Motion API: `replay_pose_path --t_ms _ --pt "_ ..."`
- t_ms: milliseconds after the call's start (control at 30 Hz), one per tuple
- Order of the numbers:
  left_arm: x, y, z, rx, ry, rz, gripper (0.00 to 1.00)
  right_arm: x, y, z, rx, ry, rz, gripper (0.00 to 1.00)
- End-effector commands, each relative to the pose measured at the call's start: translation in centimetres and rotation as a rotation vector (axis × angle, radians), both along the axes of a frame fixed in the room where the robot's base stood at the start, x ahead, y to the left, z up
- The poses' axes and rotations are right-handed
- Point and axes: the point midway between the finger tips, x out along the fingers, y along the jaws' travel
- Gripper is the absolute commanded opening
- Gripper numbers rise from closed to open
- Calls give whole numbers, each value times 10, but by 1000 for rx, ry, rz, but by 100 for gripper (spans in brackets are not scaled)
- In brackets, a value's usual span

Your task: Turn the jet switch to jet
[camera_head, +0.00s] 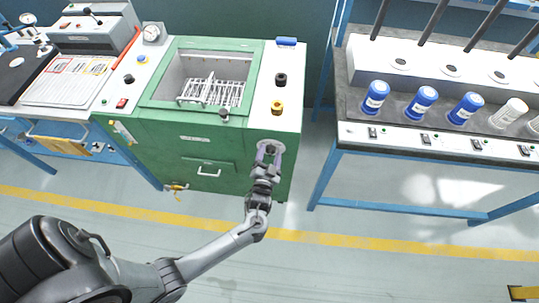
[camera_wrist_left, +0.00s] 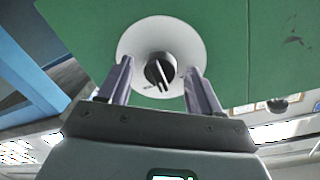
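The jet switch is a black knob (camera_wrist_left: 159,73) with a white pointer line, on a round pale plate (camera_wrist_left: 135,40) on the green machine's front. In the left wrist view the line runs downward and slightly right; the small lettering beside it is unreadable. My left gripper (camera_wrist_left: 160,76) is open, one finger on each side of the knob, with gaps between fingers and knob. In the head view my left gripper (camera_head: 269,151) is in front of the plate (camera_head: 277,146) at the machine's front right, hiding the knob. My right gripper is not in view.
The green machine (camera_head: 130,140) has an open basin with a wire rack (camera_head: 212,93) on top. A drawer handle (camera_head: 208,175) and a yellow valve (camera_head: 176,187) are on its lower front. A blue-framed bench (camera_head: 400,210) with bottles stands at the right, across a gap.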

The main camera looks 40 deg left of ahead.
Motion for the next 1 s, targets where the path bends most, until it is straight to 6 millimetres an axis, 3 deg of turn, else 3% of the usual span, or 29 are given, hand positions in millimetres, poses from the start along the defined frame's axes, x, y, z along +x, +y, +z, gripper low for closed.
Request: replay_pose_path --t_ms 333,800,1000 --pt "-9 -6 1 -1 0 -1 64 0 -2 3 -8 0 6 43" --pt "-74 -45 5 -2 1 0 64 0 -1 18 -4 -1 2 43" --pt "-89 -54 6 0 1 1 64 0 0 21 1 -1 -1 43"
